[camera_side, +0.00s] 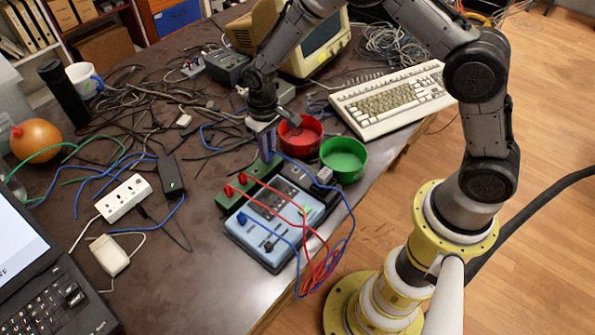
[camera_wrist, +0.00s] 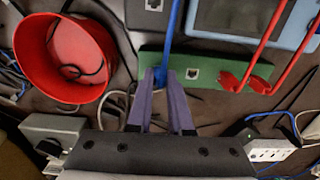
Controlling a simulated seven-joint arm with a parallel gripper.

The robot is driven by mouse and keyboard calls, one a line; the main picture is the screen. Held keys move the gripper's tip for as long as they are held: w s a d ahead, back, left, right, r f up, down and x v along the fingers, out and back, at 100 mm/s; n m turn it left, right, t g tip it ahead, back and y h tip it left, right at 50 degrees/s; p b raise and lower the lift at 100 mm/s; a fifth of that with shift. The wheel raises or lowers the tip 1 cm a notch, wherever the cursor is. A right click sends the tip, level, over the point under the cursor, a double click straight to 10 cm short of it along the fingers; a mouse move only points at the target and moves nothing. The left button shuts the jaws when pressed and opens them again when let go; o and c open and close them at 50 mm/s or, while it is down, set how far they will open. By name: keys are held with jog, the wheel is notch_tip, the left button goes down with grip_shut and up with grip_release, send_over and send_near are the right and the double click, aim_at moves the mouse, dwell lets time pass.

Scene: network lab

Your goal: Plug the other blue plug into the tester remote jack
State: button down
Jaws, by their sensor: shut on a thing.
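My gripper (camera_side: 267,150) is shut on a blue plug (camera_wrist: 161,74). Its blue cable runs up the wrist view, and the fingers (camera_wrist: 161,95) hide part of the plug. The plug is over the left end of a green box (camera_wrist: 207,62), which has a jack (camera_wrist: 192,74) just right of the plug. The jack looks empty; the plug's height above the box cannot be told. The green box (camera_side: 225,203) stands beside the light-blue tester (camera_side: 257,240). Another blue plug (camera_side: 242,218) sits in the tester.
Two red plugs (camera_wrist: 229,81) stand in the green box right of the jack, their cables arching over the tester. A red bowl (camera_side: 300,134) and a green bowl (camera_side: 344,160) stand close behind. Loose cables and a power strip (camera_side: 123,199) lie at left.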

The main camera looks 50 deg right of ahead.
jog(key=shift+r, duration=2)
dwell(1.0)
jog(key=shift+s+f, duration=0.15)
jog(key=shift+s, duration=0.2)
notch_tip(320, 180, up, 3)
send_over(297, 172)
jog(key=shift+s+a+f, duration=0.1)
jog(key=shift+a+f, duration=0.05)
jog(key=shift+f, duration=1.8)
jog(key=shift+f, duration=0.6)
dwell(1.6)
